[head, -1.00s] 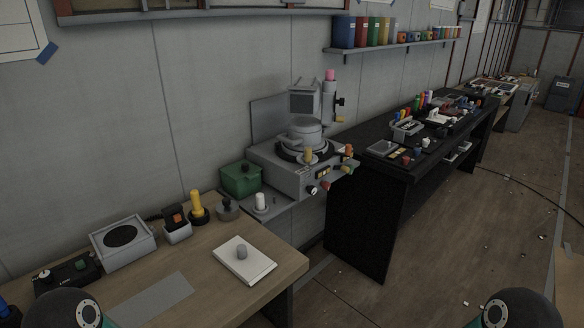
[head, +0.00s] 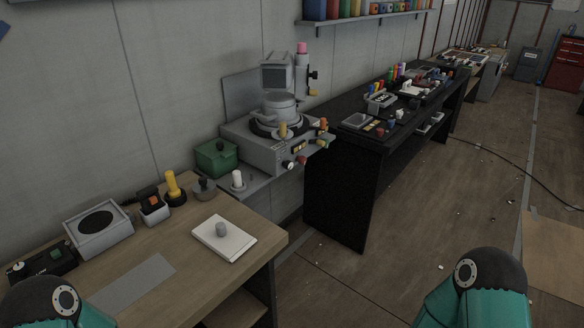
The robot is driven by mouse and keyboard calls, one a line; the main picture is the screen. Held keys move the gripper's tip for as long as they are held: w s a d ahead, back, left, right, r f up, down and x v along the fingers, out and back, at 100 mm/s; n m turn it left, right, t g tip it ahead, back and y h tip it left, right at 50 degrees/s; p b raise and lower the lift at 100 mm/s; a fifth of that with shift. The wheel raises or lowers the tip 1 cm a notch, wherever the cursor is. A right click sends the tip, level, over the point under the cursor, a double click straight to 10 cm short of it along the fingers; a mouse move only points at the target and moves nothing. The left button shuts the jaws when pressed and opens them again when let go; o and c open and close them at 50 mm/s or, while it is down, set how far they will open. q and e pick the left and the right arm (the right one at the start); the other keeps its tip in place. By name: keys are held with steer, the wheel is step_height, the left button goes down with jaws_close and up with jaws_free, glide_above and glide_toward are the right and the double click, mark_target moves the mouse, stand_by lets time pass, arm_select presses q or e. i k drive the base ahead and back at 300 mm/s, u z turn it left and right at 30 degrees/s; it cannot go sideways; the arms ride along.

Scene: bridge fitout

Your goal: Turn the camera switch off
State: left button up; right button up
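I cannot tell for sure which control is the camera switch. A grey machine (head: 262,152) stands against the wall, with a small screen (head: 277,72) and a pink-topped column (head: 302,75) on it. Its front panel (head: 298,147) carries several small knobs and lit orange switches, too small to read. A black control box (head: 42,262) with a pale knob lies at the left end of the wooden bench. Only the links of my arms show, at the bottom left and bottom right; both grippers are out of view.
The wooden bench (head: 160,243) also holds a speaker-like box (head: 98,227), a yellow-handled tool (head: 173,187) and a white pad (head: 224,238). A green box (head: 216,157) sits beside the machine. A black bench (head: 337,190) stands to the right. The floor (head: 400,235) before it is open.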

mark_target(287, 165)
steer(key=z, duration=1)
steer(key=i, duration=0.15)
steer(key=u, duration=2.5)
steer(key=i, duration=0.15)
steer(key=u, duration=1.35)
steer(key=k, duration=1.35)
steer(key=z, duration=1.4)
steer(key=i, duration=0.9)
steer(key=z, duration=0.15)
